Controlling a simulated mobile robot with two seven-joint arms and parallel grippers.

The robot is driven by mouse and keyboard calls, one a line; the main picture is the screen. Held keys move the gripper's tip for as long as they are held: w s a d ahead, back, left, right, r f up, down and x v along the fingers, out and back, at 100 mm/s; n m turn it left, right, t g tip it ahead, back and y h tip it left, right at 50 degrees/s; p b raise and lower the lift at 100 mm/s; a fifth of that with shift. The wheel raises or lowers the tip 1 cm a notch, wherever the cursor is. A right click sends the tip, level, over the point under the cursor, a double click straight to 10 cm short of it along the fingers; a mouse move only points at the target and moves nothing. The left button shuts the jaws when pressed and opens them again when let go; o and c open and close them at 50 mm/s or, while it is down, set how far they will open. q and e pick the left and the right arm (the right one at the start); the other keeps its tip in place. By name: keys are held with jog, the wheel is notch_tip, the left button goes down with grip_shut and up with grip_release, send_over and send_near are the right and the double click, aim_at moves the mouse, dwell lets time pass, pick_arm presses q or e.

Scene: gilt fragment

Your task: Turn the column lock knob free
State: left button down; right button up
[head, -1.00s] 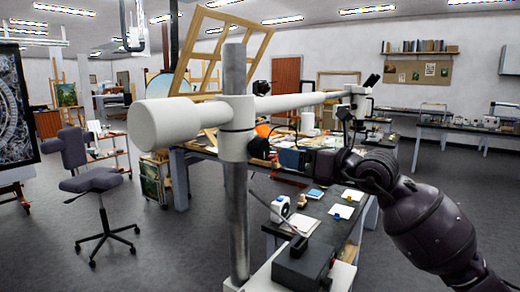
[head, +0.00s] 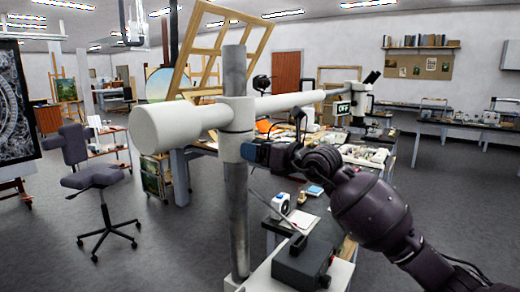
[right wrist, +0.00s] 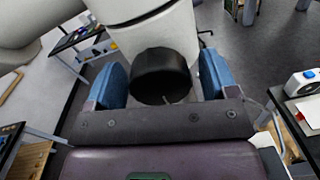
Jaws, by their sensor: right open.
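The column (head: 236,200) is an upright grey metal post with a white collar (head: 237,118) and a thick white horizontal arm (head: 180,122) across it. The black round lock knob (right wrist: 160,72) sticks out of the white collar in the right wrist view. My right gripper (head: 254,153) is at the right side of the collar in the head view and hides most of the knob there. In the right wrist view its two blue fingers (right wrist: 162,80) are open, one on each side of the knob, with gaps visible. My left gripper is out of view.
A dark box (head: 303,262) stands on the stand's base below my right arm. A cluttered worktable (head: 325,205) lies behind. A microscope head (head: 360,98) is at the far end of the horizontal arm. A grey chair (head: 95,180) stands left on open floor.

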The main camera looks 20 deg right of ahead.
jog(key=shift+c, duration=0.3)
jog(key=c, duration=0.8)
jog(key=shift+f+n+b, duration=0.1)
jog(key=shift+n+b, duration=0.6)
jog(key=shift+b, duration=0.1)
jog(key=shift+c, duration=0.2)
jog(key=n+b, duration=0.7)
jog(key=n, duration=0.1)
jog(key=shift+w+f+n, duration=0.1)
jog(key=shift+f+n, duration=0.05)
jog(key=shift+n, duration=0.25)
jog(key=shift+n+b, duration=0.35)
jog(key=shift+n, duration=0.15)
jog(key=n+b, duration=0.2)
jog(key=n, duration=0.1)
jog(key=shift+y, duration=0.4)
jog(key=shift+n+b, duration=0.4)
jog(key=shift+n, duration=0.7)
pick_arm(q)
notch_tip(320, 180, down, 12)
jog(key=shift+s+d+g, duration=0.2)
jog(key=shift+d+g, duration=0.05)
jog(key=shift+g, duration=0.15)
pick_arm(e)
jog(key=shift+r+n, duration=0.3)
jog(key=shift+n, duration=0.2)
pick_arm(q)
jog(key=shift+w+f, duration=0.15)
